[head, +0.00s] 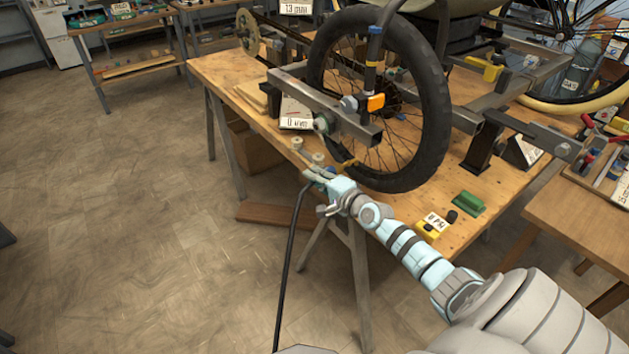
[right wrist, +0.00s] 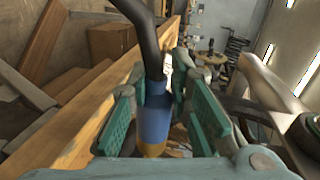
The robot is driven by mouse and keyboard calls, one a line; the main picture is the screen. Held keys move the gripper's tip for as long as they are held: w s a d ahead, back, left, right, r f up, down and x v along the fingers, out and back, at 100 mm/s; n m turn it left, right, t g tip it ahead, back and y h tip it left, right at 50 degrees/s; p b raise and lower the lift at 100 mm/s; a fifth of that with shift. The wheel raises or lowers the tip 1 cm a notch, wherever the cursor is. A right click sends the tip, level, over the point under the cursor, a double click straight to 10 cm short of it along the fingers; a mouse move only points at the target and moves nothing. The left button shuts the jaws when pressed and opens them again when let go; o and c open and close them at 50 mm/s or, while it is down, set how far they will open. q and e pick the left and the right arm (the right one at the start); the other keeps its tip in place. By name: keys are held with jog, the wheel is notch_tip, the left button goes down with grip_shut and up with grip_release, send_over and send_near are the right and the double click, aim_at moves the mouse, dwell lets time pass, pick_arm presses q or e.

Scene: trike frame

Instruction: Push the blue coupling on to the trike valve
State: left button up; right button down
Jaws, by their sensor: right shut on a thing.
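My right gripper (head: 318,176) is at the near left edge of the workbench, just below and left of the trike wheel (head: 432,100). In the right wrist view its green-padded fingers (right wrist: 156,108) are shut on the blue coupling (right wrist: 155,122). The coupling has a brass-coloured end at the bottom of that view and a black hose at its top. In the head view the fingers hide most of the coupling. A small brass-coloured piece (head: 347,163) shows beside the fingertips; I cannot tell what it belongs to. I cannot make out the trike valve for sure. My left gripper is out of view.
The black hose (head: 291,255) hangs from my right gripper towards the floor. The grey trike frame (head: 330,108) stands over the wooden workbench (head: 228,72). The floor at left is clear.

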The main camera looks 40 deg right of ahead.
jog(key=shift+d+b, duration=1.45)
jog(key=shift+d, duration=0.05)
jog(key=c, duration=1.4)
grip_release()
